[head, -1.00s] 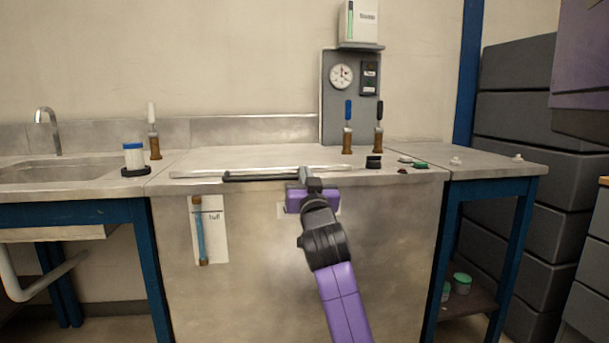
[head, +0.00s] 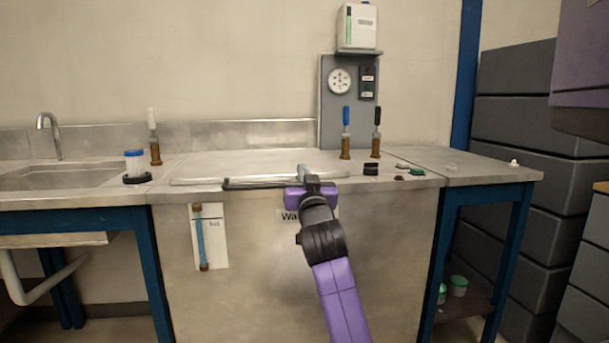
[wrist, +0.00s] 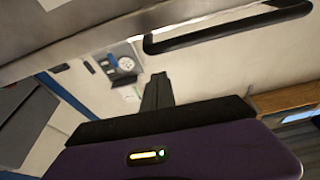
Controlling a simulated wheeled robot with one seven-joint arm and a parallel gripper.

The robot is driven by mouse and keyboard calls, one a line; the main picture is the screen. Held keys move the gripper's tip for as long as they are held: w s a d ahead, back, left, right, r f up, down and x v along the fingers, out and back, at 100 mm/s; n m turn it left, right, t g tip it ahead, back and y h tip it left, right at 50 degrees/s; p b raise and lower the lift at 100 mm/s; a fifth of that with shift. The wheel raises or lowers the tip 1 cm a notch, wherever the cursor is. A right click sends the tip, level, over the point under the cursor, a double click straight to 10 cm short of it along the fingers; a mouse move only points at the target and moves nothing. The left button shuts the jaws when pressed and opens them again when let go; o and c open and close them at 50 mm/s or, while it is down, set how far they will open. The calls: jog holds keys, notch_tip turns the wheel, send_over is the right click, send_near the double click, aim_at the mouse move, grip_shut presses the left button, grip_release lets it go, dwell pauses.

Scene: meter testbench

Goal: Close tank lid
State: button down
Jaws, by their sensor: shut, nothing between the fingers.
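The tank (head: 260,240) is a large steel box with a gauge strip on its front. Its lid (head: 250,162) is a pale metal panel, lying flat or nearly flat on top; a small gap at the front edge cannot be ruled out. A dark bar handle (head: 245,185) runs along the lid's front edge. My gripper (head: 303,172) is shut and empty at the front edge, by the handle's right end; contact cannot be told. In the wrist view the shut fingers (wrist: 157,92) point up, below and left of the dark handle loop (wrist: 225,30).
A blue valve handle (head: 346,117) and a black one (head: 376,117) stand at the back right by a gauge panel (head: 338,115). Small dark and green pieces lie on the right of the top. A sink (head: 60,178) is at the left.

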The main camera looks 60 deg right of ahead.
jog(key=p+v, duration=0.1)
jog(key=v, duration=0.8)
jog(key=shift+s+a, duration=0.3)
